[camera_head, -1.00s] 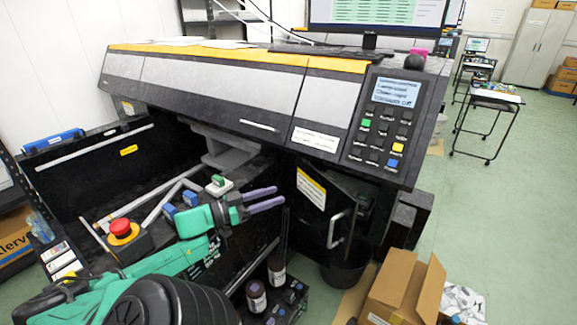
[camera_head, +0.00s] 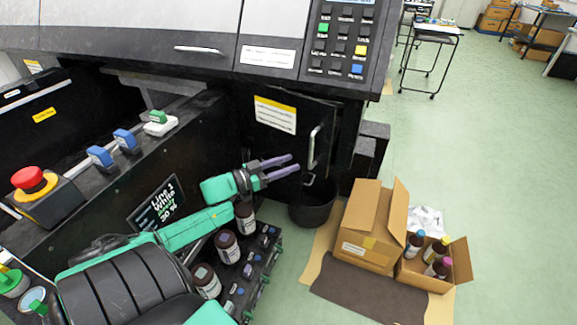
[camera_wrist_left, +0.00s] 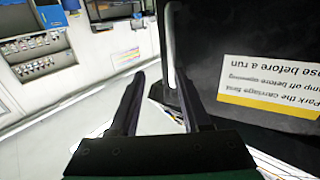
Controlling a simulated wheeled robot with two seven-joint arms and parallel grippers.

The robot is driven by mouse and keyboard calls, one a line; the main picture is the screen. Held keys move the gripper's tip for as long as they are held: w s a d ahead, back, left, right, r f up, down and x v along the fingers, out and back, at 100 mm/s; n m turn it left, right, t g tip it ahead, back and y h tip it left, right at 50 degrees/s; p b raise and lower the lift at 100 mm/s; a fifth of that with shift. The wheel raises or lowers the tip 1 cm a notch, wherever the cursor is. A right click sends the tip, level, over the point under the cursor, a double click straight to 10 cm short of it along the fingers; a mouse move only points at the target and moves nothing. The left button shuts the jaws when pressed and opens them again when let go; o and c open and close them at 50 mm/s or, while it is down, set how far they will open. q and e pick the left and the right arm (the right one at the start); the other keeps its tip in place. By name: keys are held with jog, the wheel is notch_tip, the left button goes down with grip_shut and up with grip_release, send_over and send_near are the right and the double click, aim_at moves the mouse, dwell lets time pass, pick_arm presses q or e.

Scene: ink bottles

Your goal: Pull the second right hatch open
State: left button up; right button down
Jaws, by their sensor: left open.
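The hatch (camera_head: 290,145) is a black panel with a yellow and white label, below the printer's control panel. It stands ajar, with a dark gap along its right side. Its pale vertical handle (camera_head: 315,147) is near its right edge. My left gripper (camera_head: 296,163) is open and empty, with its purple-grey fingers pointing right, just left of and slightly below the handle. In the left wrist view, the handle (camera_wrist_left: 169,45) shows beyond the fingertips, close to the right finger, and the labelled hatch (camera_wrist_left: 225,50) fills the right side. My right gripper is out of view.
Ink bottles (camera_head: 227,246) stand on a rack below my left arm. A black bin (camera_head: 313,204) stands under the hatch. Cardboard boxes (camera_head: 365,225) sit on the floor to its right. A red emergency button (camera_head: 33,179) is at left. Green floor is clear at right.

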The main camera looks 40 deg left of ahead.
pick_arm(q)
jog(key=shift+w+d, duration=0.1)
jog(key=shift+w, duration=0.3)
jog(key=shift+c, duration=0.6)
grip_shut()
pick_arm(e)
jog(key=shift+a, duration=0.5)
jog(key=shift+d, duration=0.3)
pick_arm(q)
jog(key=shift+o, duration=0.6)
grip_release()
pick_arm(e)
jog(key=shift+a, duration=0.1)
